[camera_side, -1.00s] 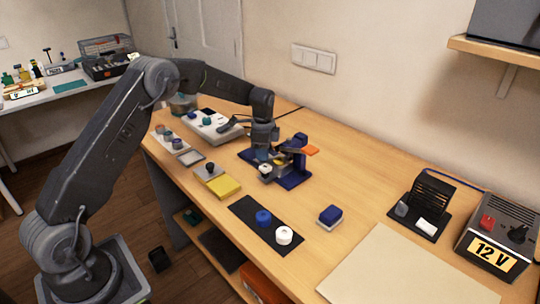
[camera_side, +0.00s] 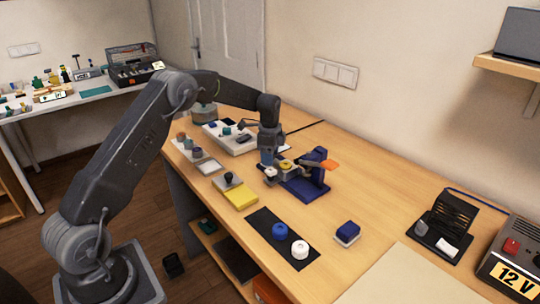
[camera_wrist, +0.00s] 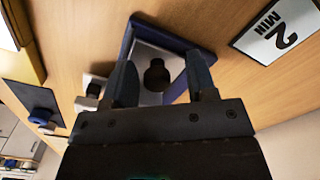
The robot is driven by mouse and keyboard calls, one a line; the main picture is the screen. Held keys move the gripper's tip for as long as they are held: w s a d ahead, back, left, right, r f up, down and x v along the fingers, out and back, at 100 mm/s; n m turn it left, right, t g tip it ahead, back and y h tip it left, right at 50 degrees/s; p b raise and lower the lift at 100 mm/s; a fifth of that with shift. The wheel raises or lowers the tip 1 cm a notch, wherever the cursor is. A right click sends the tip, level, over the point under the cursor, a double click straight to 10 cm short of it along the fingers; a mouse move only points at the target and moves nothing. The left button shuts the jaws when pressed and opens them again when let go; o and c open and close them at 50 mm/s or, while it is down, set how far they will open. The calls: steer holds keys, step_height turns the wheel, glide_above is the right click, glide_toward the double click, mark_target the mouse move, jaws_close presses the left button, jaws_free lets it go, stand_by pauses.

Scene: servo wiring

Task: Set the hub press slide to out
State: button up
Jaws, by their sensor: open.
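The hub press (camera_side: 305,187) is a dark blue fixture with an upright post and an orange lever (camera_side: 330,165). Contact and the slide's exact position cannot be told.
A dark mat (camera_side: 262,222) with a blue hub and a white hub lies in front, near a yellow block (camera_side: 241,196). A "2 MIN" card (camera_wrist: 277,30) lies beyond the fingers.

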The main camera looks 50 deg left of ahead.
step_height(320, 180, up, 14)
stand_by(0.6)
steer(key=shift+d, duration=0.1)
steer(key=s+d+r+n+t, duration=0.3)
steer(key=s+d+r+n, duration=0.2)
steer(key=s+d+r, duration=0.75)
steer(key=s+d+f+n+t, duration=0.1)
steer(key=s+d+f+n, duration=0.1)
steer(key=s, duration=0.5)
steer(key=s+d+f+n, duration=0.2)
steer(key=s+d, duration=0.1)
steer(key=s, duration=0.4)
steer(key=s+d+f+n+t, duration=0.1)
steer(key=s+d+f, duration=0.1)
steer(key=s, duration=0.5)
steer(key=shift+s+d+f+n+t, duration=0.3)
steer(key=shift+s+d+f+n, duration=0.05)
steer(key=shift+d+f+n, duration=0.1)
